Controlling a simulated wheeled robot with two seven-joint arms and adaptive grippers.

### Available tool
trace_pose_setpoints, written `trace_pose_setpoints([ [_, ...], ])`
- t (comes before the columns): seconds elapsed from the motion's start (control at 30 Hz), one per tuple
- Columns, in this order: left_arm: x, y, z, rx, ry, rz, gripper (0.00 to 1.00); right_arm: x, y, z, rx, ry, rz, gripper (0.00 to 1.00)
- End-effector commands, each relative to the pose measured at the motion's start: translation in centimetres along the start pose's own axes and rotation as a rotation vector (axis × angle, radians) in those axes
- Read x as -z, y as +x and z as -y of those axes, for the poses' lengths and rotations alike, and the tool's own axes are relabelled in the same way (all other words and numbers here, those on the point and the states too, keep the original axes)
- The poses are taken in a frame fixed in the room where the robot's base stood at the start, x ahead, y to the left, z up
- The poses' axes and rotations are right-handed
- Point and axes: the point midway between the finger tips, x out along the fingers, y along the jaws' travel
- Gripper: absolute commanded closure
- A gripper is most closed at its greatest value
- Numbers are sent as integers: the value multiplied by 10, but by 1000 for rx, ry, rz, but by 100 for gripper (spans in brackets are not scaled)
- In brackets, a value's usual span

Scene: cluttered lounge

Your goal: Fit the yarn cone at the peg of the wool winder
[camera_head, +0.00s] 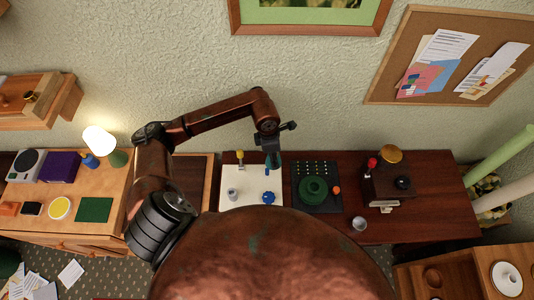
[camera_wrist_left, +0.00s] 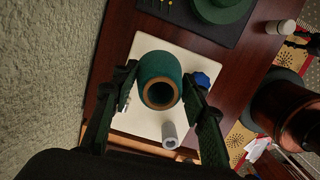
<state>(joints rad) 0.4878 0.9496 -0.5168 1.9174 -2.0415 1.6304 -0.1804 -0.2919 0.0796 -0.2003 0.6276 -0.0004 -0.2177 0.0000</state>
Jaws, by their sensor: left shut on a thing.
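My left gripper (camera_head: 272,150) is shut on a dark teal yarn cone (camera_wrist_left: 158,70), which shows small in the head view (camera_head: 275,161). The cone's end with a brown ring and dark hole faces the wrist camera. The gripper holds it above the back right of a white board, the wool winder's base (camera_head: 250,185). On the board stand a grey upright cylinder (camera_head: 232,194), perhaps the peg, a blue knob (camera_head: 268,198) and a yellow-topped post (camera_head: 240,155). In the left wrist view the grey cylinder (camera_wrist_left: 170,135) is apart from the cone. My right gripper is out of view.
A black board with a green round piece (camera_head: 313,190) lies right of the winder. Farther right are a wooden box with a red knob (camera_head: 388,185) and a small metal cup (camera_head: 359,223). A lit lamp (camera_head: 100,140) stands on the left cabinet.

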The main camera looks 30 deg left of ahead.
Motion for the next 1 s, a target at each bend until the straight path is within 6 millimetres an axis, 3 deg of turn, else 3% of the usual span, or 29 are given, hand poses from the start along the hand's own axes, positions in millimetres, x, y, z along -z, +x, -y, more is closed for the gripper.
trace_pose_setpoints([
  [0.2, 13, 8, -9, -59, -507, 0, 86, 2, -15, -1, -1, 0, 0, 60],
  [0.4, 22, 14, -14, -95, -794, -1, 86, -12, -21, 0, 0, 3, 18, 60],
  [0.57, 26, 16, -16, -105, -872, -1, 86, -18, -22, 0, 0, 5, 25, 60],
  [1.0, 25, 16, -18, -108, -877, 3, 86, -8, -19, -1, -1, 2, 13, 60],
])
